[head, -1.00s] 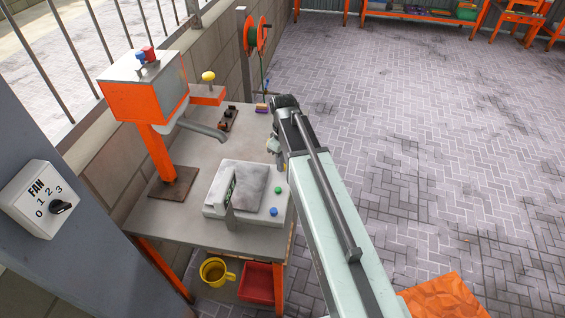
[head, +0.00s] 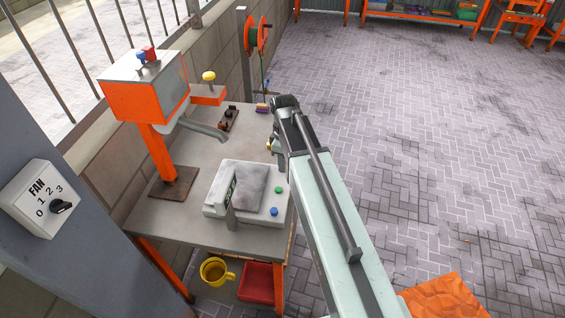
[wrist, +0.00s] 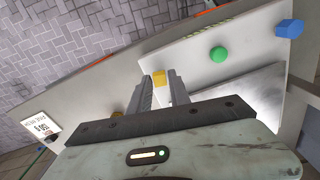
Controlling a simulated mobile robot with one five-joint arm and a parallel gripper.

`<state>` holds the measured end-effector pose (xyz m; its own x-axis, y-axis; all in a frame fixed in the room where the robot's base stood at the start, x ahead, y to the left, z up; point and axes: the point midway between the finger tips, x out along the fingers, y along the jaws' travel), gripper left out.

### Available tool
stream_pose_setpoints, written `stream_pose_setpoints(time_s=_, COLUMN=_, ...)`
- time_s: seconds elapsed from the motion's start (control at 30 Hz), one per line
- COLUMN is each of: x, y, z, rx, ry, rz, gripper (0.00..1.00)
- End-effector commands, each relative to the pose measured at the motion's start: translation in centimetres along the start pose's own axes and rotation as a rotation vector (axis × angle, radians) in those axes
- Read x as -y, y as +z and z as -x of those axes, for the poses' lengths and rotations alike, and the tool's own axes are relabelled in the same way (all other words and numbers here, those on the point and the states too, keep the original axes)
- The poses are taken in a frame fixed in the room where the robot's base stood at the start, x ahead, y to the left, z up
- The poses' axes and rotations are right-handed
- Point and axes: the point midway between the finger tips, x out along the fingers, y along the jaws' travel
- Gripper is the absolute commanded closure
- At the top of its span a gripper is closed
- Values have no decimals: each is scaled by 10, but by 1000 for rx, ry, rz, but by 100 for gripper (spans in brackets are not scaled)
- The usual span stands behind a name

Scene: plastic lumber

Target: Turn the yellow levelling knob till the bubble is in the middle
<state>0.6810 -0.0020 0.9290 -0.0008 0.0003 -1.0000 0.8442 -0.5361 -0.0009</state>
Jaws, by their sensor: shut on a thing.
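The yellow levelling knob (wrist: 159,77) shows between the two fingers of my gripper (wrist: 160,87) in the wrist view, at the near side of the pale scale. My gripper is shut on it. In the head view my arm covers most of the gripper and the knob. The scale (head: 218,209) stands on the bench with a grey pan and an upright display. The bubble cannot be made out in either view.
A green button (head: 278,190) and a blue button (head: 273,211) sit on the scale close to my arm. An orange machine (head: 147,97) stands at the back left of the bench (head: 170,215). A yellow mug (head: 213,272) and red bin (head: 256,284) are below.

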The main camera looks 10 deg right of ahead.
Motion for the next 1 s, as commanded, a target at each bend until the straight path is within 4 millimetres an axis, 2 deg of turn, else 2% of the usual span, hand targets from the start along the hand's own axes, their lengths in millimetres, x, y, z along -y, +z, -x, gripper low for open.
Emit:
stream_pose_setpoints(time_s=0.13, x=-3, y=-1, z=0, rx=-3, ry=7, rz=-2, gripper=100)
stream_pose_setpoints(time_s=0.17, x=-3, y=-1, z=0, rx=-2, ry=7, rz=-2, gripper=74)
stream_pose_setpoints(time_s=0.23, x=-3, y=-1, z=0, rx=-3, ry=7, rz=-2, gripper=55)
stream_pose_setpoints(time_s=0.53, x=-1, y=0, z=1, rx=-1, ry=3, rz=-2, gripper=55)
stream_pose_setpoints(time_s=0.67, x=-1, y=0, z=8, rx=-1, ry=3, rz=-2, gripper=55)
stream_pose_setpoints(time_s=0.77, x=-1, y=0, z=21, rx=-1, ry=2, rz=-2, gripper=55)
stream_pose_setpoints(time_s=1.0, x=-2, y=-1, z=66, rx=-1, ry=3, rz=-2, gripper=55)
